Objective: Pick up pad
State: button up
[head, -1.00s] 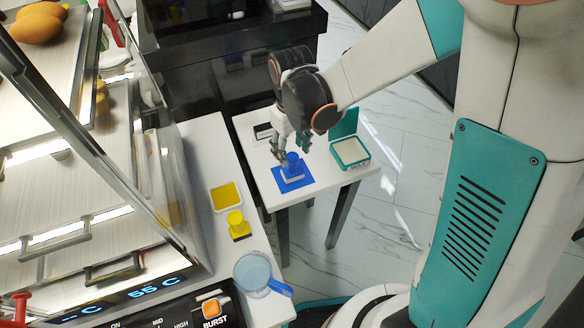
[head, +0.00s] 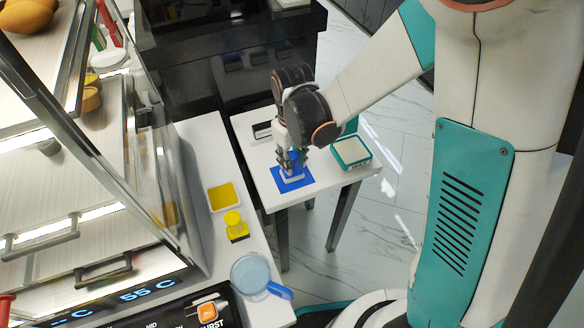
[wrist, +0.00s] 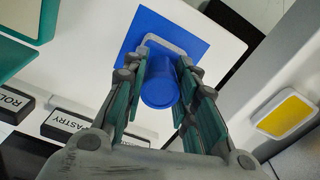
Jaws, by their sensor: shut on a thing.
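A blue round-handled thing with a pale, white-edged base, which I take to be the pad (wrist: 160,88), stands upright on a flat blue square (wrist: 205,38) on the small white table. My gripper (head: 292,160) is over it, fingers pointing down. In the wrist view my gripper (wrist: 162,62) has one finger on each side of the blue handle and is shut on it. The base shows only in part behind the fingers. The base still appears on or very near the blue square; I cannot tell any gap.
An open teal box (head: 352,152) with a cream inside is on the table's right. Dark labelled blocks (wrist: 68,124) lie near my gripper. On the left counter are a yellow square tray (head: 224,197), a yellow-handled stamp (head: 235,225) and a clear blue-handled cup (head: 252,273).

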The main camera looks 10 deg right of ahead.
jog(key=shift+r, duration=0.1)
notch_tip(320, 180, up, 20)
jog(key=p, duration=1.4)
